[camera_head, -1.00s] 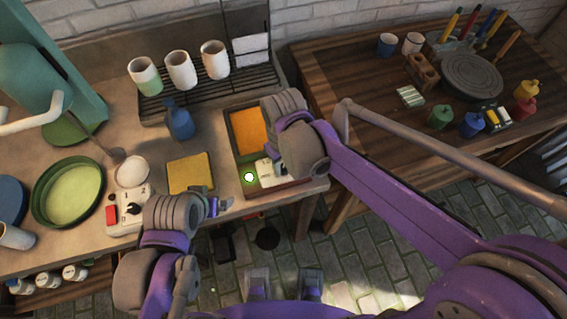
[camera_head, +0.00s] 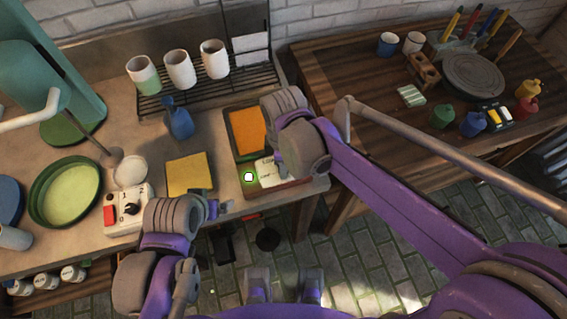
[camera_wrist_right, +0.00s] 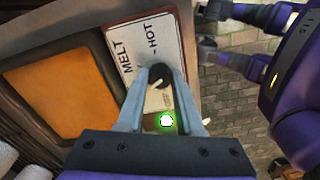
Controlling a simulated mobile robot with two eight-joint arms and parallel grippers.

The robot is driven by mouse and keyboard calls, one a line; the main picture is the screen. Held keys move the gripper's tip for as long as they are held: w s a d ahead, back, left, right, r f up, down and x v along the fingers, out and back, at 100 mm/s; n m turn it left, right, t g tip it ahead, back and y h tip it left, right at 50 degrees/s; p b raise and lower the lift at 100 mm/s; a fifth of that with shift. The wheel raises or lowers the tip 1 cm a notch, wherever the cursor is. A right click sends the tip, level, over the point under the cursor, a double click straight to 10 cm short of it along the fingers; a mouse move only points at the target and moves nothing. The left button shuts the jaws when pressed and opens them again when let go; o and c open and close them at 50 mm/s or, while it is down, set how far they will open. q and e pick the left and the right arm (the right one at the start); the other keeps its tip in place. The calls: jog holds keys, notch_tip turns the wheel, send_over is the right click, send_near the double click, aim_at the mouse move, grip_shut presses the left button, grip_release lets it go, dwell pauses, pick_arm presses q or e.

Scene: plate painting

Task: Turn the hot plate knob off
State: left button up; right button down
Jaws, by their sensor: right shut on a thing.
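The hot plate (camera_head: 234,149) is a dark tray-like unit with an orange square surface (camera_head: 248,130) at the counter's right front corner. Its white front panel shows in the right wrist view (camera_wrist_right: 146,45) with the words MELT and HOT. The black knob (camera_wrist_right: 160,76) with a pale mark sits on that panel. My right gripper (camera_wrist_right: 160,84) is shut on the knob, one finger on each side. In the head view its fingertips are hidden behind its wrist. My left gripper (camera_wrist_right: 207,30) is open and empty, in front of the counter edge.
A glowing green-ringed white spot (camera_head: 248,177) shows by the panel. A second control box (camera_head: 128,210) with a red switch and black knob stands left. A yellow sponge-like block (camera_head: 189,174), a blue spray bottle (camera_head: 179,120) and a cup rack (camera_head: 203,98) are nearby.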

pick_arm(q)
jog(key=shift+f, duration=0.35)
pick_arm(e)
jog(key=n, duration=0.6)
pick_arm(q)
jog(key=shift+s+f+b, duration=0.1)
jog(key=shift+f+b, duration=0.15)
jog(key=shift+b, duration=0.25)
pick_arm(e)
jog(key=n, duration=0.6)
jog(key=shift+n, duration=0.3)
jog(key=c, duration=0.6)
grip_release()
jog(key=shift+o, duration=0.2)
jog(key=shift+r, duration=0.1)
pick_arm(q)
jog(key=shift+r+p, duration=0.5)
jog(key=shift+r, duration=0.05)
pick_arm(e)
notch_tip(320, 180, up, 11)
